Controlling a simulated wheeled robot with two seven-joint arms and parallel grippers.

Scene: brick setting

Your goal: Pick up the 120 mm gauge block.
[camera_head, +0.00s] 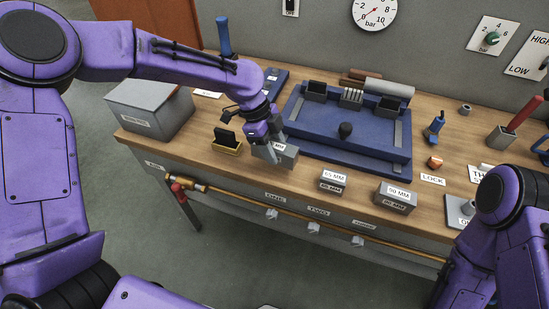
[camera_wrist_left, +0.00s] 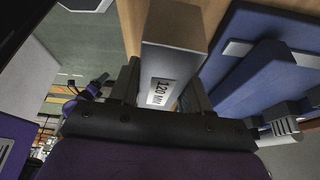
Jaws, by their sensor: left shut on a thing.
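The 120 mm gauge block (camera_wrist_left: 172,52) is a grey metal block with a white "120 MM" label, large in the left wrist view. In the head view the block (camera_head: 287,157) is partly hidden behind my gripper. My left gripper (camera_head: 268,150) is shut on it, with one finger on each side in the left wrist view (camera_wrist_left: 163,92). I cannot tell whether the block touches the bench or is just above it. My right arm shows at the lower right of the head view, but its gripper is out of the picture.
A blue fixture (camera_head: 350,143) stands just right of the held block. A 65 mm block (camera_head: 332,187) and a 90 mm block (camera_head: 396,201) sit near the front edge.

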